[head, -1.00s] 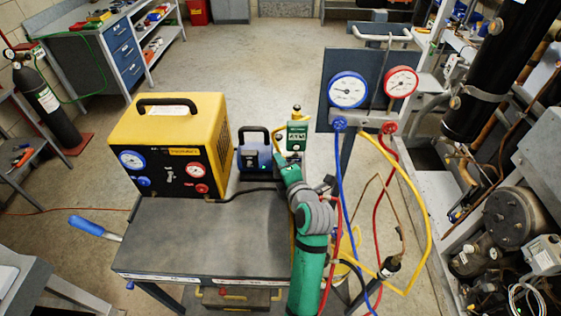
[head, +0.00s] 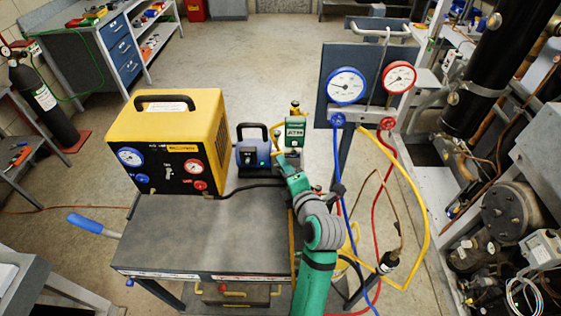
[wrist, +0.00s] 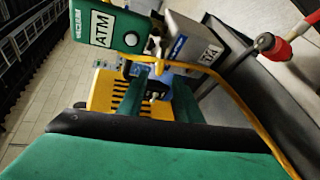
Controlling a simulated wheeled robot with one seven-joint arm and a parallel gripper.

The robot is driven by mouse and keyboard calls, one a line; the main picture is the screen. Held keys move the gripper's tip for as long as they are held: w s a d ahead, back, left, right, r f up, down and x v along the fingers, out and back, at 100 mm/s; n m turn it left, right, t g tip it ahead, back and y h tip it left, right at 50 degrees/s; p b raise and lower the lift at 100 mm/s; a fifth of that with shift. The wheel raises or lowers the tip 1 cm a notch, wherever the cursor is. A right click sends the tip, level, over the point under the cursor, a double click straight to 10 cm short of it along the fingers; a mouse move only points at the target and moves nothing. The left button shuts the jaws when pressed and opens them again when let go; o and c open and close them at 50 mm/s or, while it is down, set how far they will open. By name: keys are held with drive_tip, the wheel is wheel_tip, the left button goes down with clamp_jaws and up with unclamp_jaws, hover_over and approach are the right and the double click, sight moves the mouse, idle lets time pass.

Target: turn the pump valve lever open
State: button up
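The blue-and-black pump (head: 253,155) stands at the back right of the grey cart, beside the yellow machine. A green gauge labelled ATM (head: 294,132) stands at its right; it also shows at the upper left of the wrist view (wrist: 103,25). My gripper (head: 279,157) reaches in at the pump's right side, just below the gauge. In the wrist view its two green fingers (wrist: 161,95) stand apart, with a dark rounded part between and beyond them. I cannot clearly tell the valve lever from the other fittings, or whether the fingers touch it.
The yellow machine (head: 168,140) stands left of the pump. Blue, red and yellow (head: 418,195) hoses hang from the gauge panel (head: 365,68) right of my arm. The cart's grey top (head: 200,235) is clear in front. The compressor rack (head: 510,215) fills the right side.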

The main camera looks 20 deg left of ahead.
drive_tip(key=shift+v, duration=2.6)
drive_tip(key=shift+a, duration=0.15)
clamp_jaws()
drive_tip(key=a+r+m+t+h, duration=0.1)
drive_tip(key=a+r+m+h, duration=0.25)
drive_tip(key=m, duration=0.75)
drive_tip(key=a+r+m+h, duration=0.3)
drive_tip(key=a+r+m, duration=0.1)
drive_tip(key=m, duration=0.7)
hover_over(283, 153)
drive_tip(key=s+a, duration=0.3)
drive_tip(key=a, duration=0.1)
wheel_tip(283, 153, down, 4)
drive_tip(key=shift+w+d+f, duration=0.1)
drive_tip(key=shift+d+f, duration=0.15)
drive_tip(key=shift+f, duration=0.4)
drive_tip(key=shift+d+f, duration=0.3)
drive_tip(key=shift+f, duration=0.35)
drive_tip(key=shift+w+d+f, duration=0.1)
drive_tip(key=shift+d+f, duration=0.15)
drive_tip(key=shift+f, duration=0.35)
